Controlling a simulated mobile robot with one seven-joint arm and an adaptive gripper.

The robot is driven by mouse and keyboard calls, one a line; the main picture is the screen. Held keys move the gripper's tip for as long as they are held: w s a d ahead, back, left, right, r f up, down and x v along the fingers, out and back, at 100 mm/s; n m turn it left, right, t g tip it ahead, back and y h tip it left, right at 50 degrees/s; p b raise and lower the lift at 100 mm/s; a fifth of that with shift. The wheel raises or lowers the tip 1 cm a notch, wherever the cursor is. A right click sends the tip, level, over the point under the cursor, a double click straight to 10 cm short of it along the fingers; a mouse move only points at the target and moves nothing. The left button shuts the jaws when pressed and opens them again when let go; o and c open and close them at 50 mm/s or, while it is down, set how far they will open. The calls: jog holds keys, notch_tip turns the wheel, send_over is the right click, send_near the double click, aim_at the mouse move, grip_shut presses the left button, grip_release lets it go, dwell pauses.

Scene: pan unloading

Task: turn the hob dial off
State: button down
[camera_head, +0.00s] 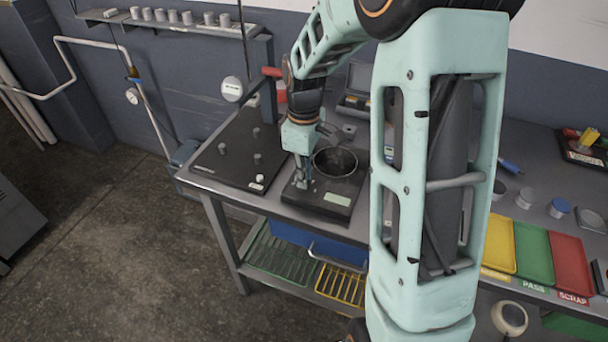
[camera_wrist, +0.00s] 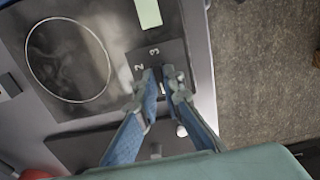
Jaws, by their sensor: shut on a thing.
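The dark hob (camera_head: 325,207) sits on the bench, with a round, thin-rimmed shape (camera_head: 336,162) on its top. The wrist view shows this hob (camera_wrist: 108,25) with the thin rim around a dark, glossy area; I cannot tell if it is a pan or a marked ring. The numbers 2 and 3 (camera_wrist: 146,59) are printed on its control strip. My gripper (camera_head: 304,184) points down at the hob's front left corner. In the wrist view my gripper (camera_wrist: 162,76) is shut on the hob dial beside the numbers. The fingertips mostly hide the dial, so its pointer does not show.
A dark board (camera_head: 232,150) with several small pegs lies left of the hob. A grey case (camera_head: 357,104) stands behind. Yellow, green and red trays (camera_head: 571,262) lie on the right. My arm covers the middle of the bench. Wire baskets (camera_head: 283,259) sit below.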

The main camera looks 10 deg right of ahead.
dwell(0.3)
jog(key=c, duration=2.1)
grip_release()
jog(key=shift+r, duration=0.1)
notch_tip(320, 180, up, 12)
jog(key=shift+f, duration=0.1)
